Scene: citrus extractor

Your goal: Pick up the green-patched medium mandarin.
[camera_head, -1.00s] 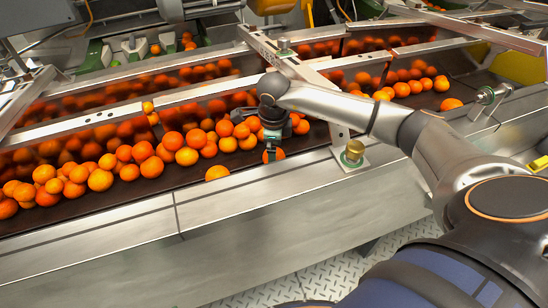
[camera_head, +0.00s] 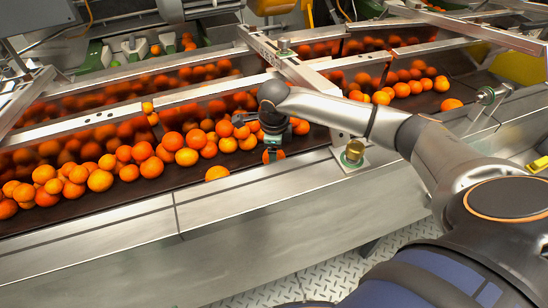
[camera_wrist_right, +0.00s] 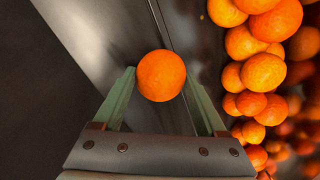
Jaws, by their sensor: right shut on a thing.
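My right gripper (camera_head: 271,153) reaches down to the front edge of the dark conveyor belt (camera_head: 190,178). It is shut on an orange mandarin (camera_wrist_right: 161,76), which sits between the two green fingertips in the right wrist view. The visible side of this mandarin is plain orange; no green patch shows on it. In the head view a finger partly hides the same mandarin (camera_head: 280,155), and I cannot tell whether it touches the belt. My left gripper is not in view.
Many oranges and mandarins (camera_head: 100,180) are heaped on the belt behind and left of the gripper. A single one (camera_head: 217,173) lies near the belt's front edge. A metal rail (camera_head: 245,192) runs along the front. A brass-coloured knob (camera_head: 353,152) stands to the right.

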